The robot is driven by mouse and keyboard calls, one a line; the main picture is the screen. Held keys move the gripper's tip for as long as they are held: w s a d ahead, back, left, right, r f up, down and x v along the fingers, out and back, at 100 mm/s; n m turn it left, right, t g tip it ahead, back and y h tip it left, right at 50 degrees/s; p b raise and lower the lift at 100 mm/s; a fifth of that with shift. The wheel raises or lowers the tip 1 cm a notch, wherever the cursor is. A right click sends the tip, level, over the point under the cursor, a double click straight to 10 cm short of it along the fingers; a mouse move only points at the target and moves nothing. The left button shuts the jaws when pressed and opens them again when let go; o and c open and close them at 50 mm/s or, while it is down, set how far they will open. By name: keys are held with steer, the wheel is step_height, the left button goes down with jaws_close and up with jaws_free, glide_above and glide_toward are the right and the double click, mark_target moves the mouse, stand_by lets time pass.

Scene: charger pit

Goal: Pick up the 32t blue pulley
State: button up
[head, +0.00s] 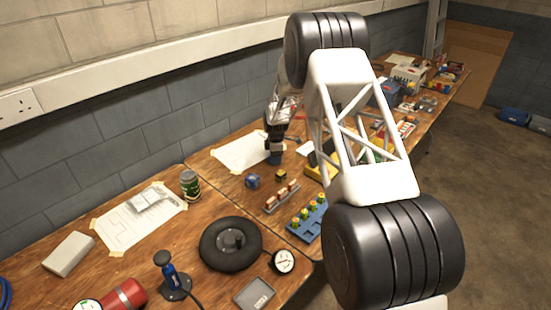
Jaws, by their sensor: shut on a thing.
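My gripper (274,149) points down over the workbench, near the white paper sheet at the back. It is shut on a small dark blue piece (274,159), which I take to be the 32t blue pulley. The piece is small and partly covered by the fingers, so its teeth cannot be seen. I cannot tell whether it touches the bench or hangs just above it. Another small blue part (252,181) lies on the wood to the left and in front of my gripper.
My arm hides part of the bench at right.

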step_height(320, 180, up, 10)
stand_by(0.6)
